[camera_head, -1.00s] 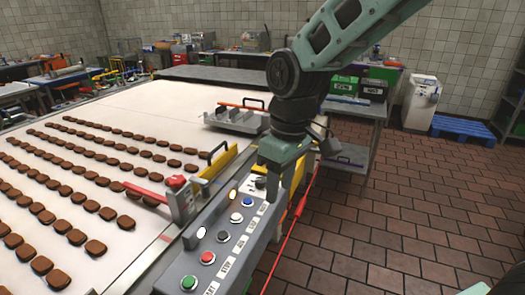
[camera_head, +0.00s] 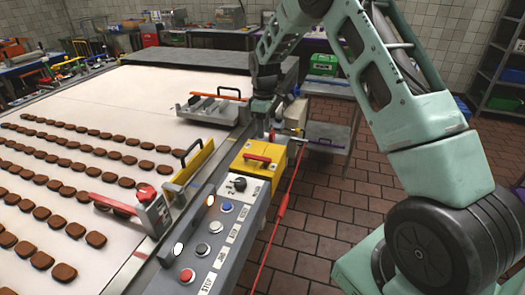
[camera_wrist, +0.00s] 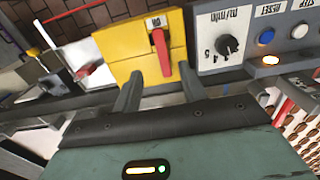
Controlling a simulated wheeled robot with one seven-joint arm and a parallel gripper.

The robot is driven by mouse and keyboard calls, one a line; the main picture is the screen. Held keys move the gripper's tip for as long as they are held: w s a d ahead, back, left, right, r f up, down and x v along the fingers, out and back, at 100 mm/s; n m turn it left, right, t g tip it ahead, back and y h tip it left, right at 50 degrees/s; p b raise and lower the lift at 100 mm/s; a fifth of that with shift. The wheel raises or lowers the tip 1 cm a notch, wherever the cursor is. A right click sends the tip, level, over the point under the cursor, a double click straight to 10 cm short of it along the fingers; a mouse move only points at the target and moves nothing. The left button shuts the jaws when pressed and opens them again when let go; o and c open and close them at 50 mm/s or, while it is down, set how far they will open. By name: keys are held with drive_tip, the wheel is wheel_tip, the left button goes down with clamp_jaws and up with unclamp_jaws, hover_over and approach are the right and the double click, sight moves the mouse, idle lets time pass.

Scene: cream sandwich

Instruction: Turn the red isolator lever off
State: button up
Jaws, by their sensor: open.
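The red isolator lever (camera_head: 257,158) sits on the face of a yellow box (camera_head: 250,172) at the far end of the grey control panel. In the wrist view the lever (camera_wrist: 160,50) lies lengthwise toward my gripper, with an ON label at its far end on the yellow box (camera_wrist: 122,45). My gripper (camera_head: 265,112) is just beyond the yellow box in the head view. In the wrist view its two fingers (camera_wrist: 160,84) are apart and empty, pointing at the box edge, with the lever's near end between their lines. I see no contact with the lever.
The control panel (camera_head: 232,232) carries a dial (camera_head: 238,184) and several buttons beside the box. A red cable (camera_head: 285,195) runs along its right side. The conveyor (camera_head: 115,90) with brown biscuits lies left. A yellow guard with a black handle (camera_head: 190,165) stands near the box.

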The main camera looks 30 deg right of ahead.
sight(264, 159)
wheel_tip(264, 159, down, 11)
drive_tip(key=p, duration=0.3)
drive_tip(key=shift+f, duration=0.2)
clamp_jaws()
